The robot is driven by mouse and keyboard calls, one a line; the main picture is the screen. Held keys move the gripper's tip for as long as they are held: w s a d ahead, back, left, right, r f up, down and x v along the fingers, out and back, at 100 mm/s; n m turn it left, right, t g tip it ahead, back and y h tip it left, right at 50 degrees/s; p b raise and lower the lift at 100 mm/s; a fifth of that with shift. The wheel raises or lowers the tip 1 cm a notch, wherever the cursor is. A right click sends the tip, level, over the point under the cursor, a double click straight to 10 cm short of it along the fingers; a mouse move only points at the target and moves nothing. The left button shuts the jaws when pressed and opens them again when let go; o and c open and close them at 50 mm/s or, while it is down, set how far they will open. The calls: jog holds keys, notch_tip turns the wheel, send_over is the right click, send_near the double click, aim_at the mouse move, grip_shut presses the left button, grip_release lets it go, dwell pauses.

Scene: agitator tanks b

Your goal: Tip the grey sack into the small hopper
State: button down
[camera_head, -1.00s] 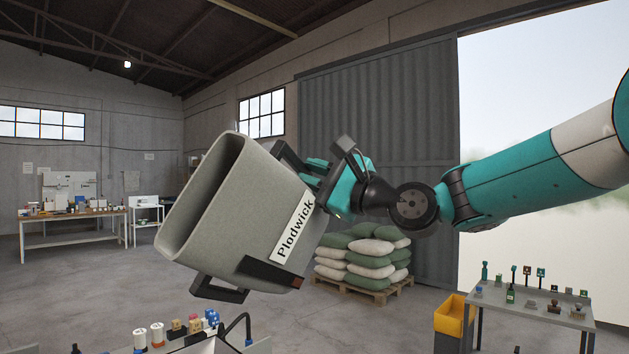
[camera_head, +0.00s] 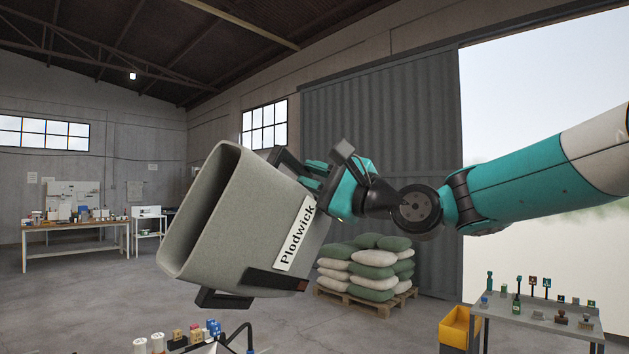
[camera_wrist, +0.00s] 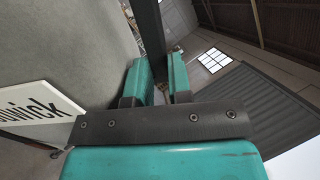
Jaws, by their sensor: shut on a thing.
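The grey sack (camera_head: 240,220) has an open mouth and a white label reading "Plodwick". My gripper (camera_head: 318,180) is shut on a dark handle on the sack's side and holds it in the air. The sack is tilted, its mouth facing left and its other dark handle low down. In the wrist view the sack (camera_wrist: 60,50) fills the left side, and my gripper (camera_wrist: 160,80) has its teal fingers on a dark bar. What is inside the sack cannot be seen. I cannot make out the small hopper for sure; only a bit of something pale shows at the bottom edge.
A bench with small items (camera_head: 75,245) stands far left. Stacked green and white sacks (camera_head: 370,262) lie on a pallet behind. A yellow bin (camera_head: 457,328) and a table (camera_head: 545,315) with bottles and stamps are at right. Small jars and blocks (camera_head: 175,338) show at the bottom.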

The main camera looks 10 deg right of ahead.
jog(key=shift+s+a+n+b, duration=0.15)
jog(key=shift+s+n+b, duration=0.15)
jog(key=shift+b, duration=0.15)
jog(key=shift+s+a+n+y+b, duration=0.15)
jog(key=shift+s+n+y+b, duration=0.05)
jog(key=shift+n+y+b, duration=0.25)
jog(key=shift+s+a+n+g+b, duration=0.2)
jog(key=shift+s+n+g+b, duration=0.05)
jog(key=shift+g+b, duration=0.15)
jog(key=shift+s+a+n+y+b, duration=0.3)
jog(key=shift+s+n+b, duration=0.1)
jog(key=shift+n+b, duration=0.2)
jog(key=shift+s+a+f, duration=0.1)
jog(key=shift+s+f, duration=0.05)
jog(key=shift+s+a+f+n+g+b, duration=0.25)
jog(key=shift+s+n+b, duration=0.2)
jog(key=shift+n+b, duration=0.4)
jog(key=shift+a+r, duration=0.1)
jog(key=shift+s, duration=0.1)
